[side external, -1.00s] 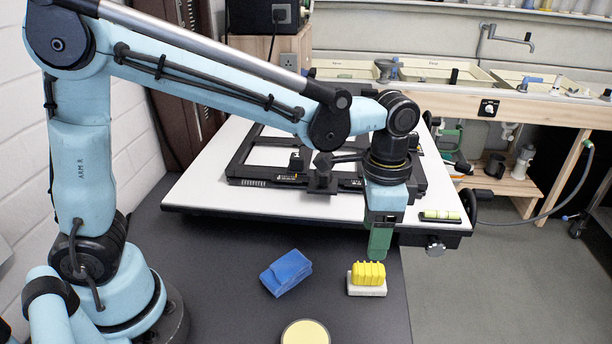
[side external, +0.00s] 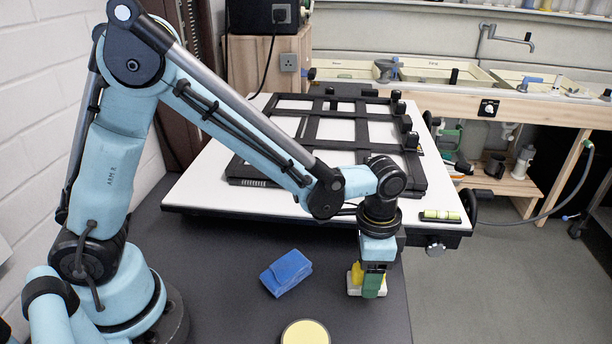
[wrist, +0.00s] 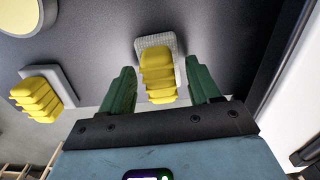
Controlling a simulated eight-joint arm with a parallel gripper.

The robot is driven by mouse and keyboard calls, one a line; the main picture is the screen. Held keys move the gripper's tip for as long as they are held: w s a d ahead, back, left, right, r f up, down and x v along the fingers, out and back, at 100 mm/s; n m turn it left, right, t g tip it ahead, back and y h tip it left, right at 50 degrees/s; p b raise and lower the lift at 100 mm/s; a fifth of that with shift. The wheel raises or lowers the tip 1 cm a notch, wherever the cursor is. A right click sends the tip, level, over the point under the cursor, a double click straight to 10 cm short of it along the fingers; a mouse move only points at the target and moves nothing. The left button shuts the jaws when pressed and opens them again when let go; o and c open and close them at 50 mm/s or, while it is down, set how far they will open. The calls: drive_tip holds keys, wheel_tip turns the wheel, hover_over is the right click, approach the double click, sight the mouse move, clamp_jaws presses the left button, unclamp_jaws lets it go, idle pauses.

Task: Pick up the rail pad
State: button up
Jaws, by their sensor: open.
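A yellow ribbed pad, which looks like the rail pad (side external: 356,274), sits on a pale block (side external: 353,292) on the dark bench, partly hidden behind my gripper (side external: 371,287) in the side view. In the wrist view the pad (wrist: 158,76) lies between the two green fingers of my gripper (wrist: 162,73), with a gap on each side. The pale block (wrist: 150,41) shows beyond it. The fingers are open and hold nothing. A second, similar yellow ribbed piece (wrist: 36,98) on a grey plate stands to the left in the wrist view.
A blue block (side external: 287,272) lies left of the pad. A round pale-yellow disc (side external: 305,333) is at the front. The white baseboard (side external: 195,190) with a black frame (side external: 335,125) stands behind, its edge close to my gripper. The bench's right edge is near.

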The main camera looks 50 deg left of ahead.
drive_tip(key=c, duration=1.1)
drive_tip(key=shift+o, duration=0.2)
drive_tip(key=shift+r, duration=0.55)
drive_tip(key=r, duration=0.3)
drive_tip(key=shift+s+d+r, duration=0.25)
drive_tip(key=shift+s, duration=0.05)
drive_tip(key=s+d+r, duration=0.6)
drive_tip(key=s, duration=0.3)
drive_tip(key=shift+d+r, duration=0.2)
